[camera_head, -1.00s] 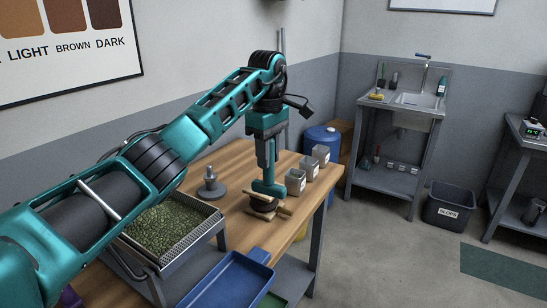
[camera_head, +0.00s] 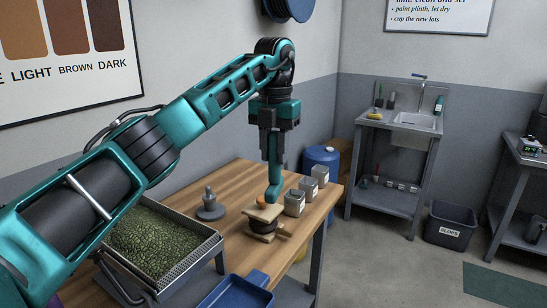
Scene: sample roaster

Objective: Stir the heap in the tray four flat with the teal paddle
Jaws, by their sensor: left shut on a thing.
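My left gripper (camera_head: 272,152) points down over the wooden table and is shut on the teal paddle (camera_head: 274,180). The paddle hangs upright, its lower end just over or in front of a small wooden rest (camera_head: 262,213); I cannot tell whether they touch. A perforated metal tray (camera_head: 207,248) holds a heap of green beans (camera_head: 150,240) at the table's near left, well to the left of the paddle. My left arm hides part of that tray, and no number shows on it. My right gripper is not in view.
A grey weight-like object (camera_head: 210,207) stands between tray and rest. Several small grey bins (camera_head: 295,203) line the table's right edge. A blue tray (camera_head: 238,292) lies at the front. A blue drum (camera_head: 322,163) stands behind. Bare wood (camera_head: 232,180) shows at the back.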

